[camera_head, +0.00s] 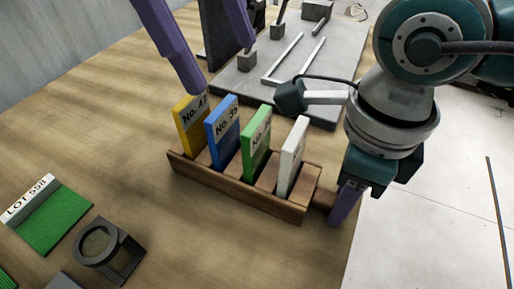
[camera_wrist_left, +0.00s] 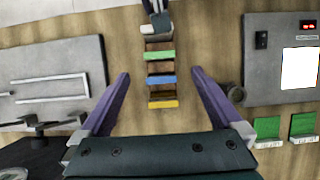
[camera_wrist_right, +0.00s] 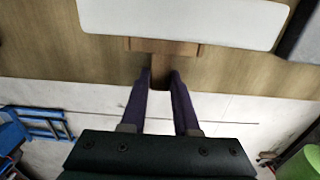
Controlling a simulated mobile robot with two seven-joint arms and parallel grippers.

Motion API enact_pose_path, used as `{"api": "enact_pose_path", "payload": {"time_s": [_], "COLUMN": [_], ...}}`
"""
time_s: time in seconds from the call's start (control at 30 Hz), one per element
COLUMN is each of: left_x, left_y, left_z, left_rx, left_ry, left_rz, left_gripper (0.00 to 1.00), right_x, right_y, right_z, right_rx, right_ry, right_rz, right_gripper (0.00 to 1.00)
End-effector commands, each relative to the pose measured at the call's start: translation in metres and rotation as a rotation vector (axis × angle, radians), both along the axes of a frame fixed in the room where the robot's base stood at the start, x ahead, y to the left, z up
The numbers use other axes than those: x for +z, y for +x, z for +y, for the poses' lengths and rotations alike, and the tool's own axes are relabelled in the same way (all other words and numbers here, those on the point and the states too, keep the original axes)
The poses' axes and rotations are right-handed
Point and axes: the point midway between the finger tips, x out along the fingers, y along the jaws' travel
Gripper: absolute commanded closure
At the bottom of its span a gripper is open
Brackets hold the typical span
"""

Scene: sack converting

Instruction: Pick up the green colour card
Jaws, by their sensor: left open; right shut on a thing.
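The green colour card (camera_head: 256,145) stands tilted in a slotted wooden rack (camera_head: 235,192), between the blue card (camera_head: 222,135) and the white card (camera_head: 292,158). The yellow card (camera_head: 190,127) is at the rack's left end. In the left wrist view the green card (camera_wrist_left: 160,56) lies ahead between the finger lines. My left gripper (camera_head: 220,68) is open and empty, above and behind the cards, touching none that I can see. My right gripper (camera_wrist_right: 160,80) is shut on the wooden handle (camera_wrist_right: 161,61) at the rack's right end. The slots' bottoms are hidden.
A grey plate (camera_head: 300,75) with metal bars and blocks lies behind the rack. A green swatch labelled LOT 558 (camera_head: 55,222) and a dark magnifier stand (camera_head: 108,250) lie at front left. Bare table lies between them and the rack. The table's edge runs near the right gripper.

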Motion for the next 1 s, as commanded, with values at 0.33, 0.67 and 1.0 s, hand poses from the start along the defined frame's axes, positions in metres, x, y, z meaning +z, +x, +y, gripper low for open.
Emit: {"api": "enact_pose_path", "payload": {"time_s": [0.33,0.67,1.0], "left_x": [-0.049,-0.090,-0.099], "left_y": [-0.008,-0.014,-0.015], "left_z": [-0.019,-0.035,-0.039], "left_rx": [-0.001,0.000,-0.001], "left_ry": [-0.001,-0.001,-0.001], "left_rz": [0.000,0.001,-0.003], "left_gripper": [0.00,0.00,0.00], "right_x": [0.000,0.000,0.000], "right_y": [0.000,0.000,0.000], "right_z": [0.000,0.000,0.000], "right_rx": [0.000,0.000,0.000], "right_ry": [0.001,0.001,0.001], "right_rz": [0.000,0.000,0.000], "right_gripper": [1.00,1.00,1.00]}}
